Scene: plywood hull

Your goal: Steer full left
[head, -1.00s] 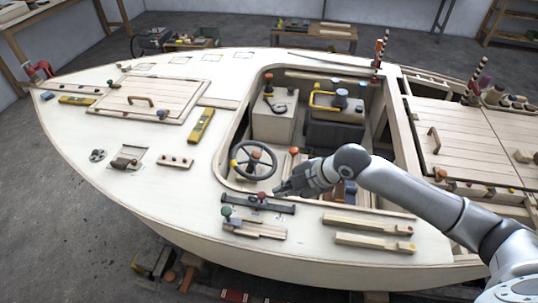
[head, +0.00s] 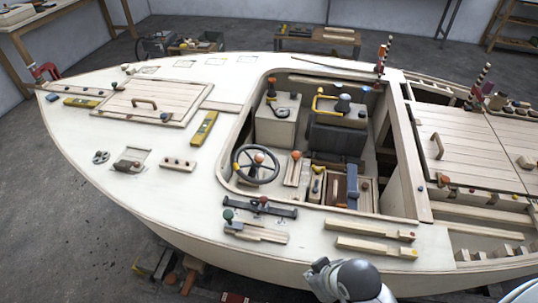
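The dark steering wheel (head: 272,178) is on the near left side of the open cockpit. My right arm shows only in part at the bottom edge, outside the near side of the hull. My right gripper (head: 318,269) seems to be its small dark end, well below and right of the wheel. Its fingers are too unclear to tell open from shut. My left gripper is not in view.
An orange-knobbed lever (head: 293,170) stands right of the wheel. A dark bar (head: 276,210) and two wooden strips (head: 368,227) lie on the near deck. The space above the wheel is clear.

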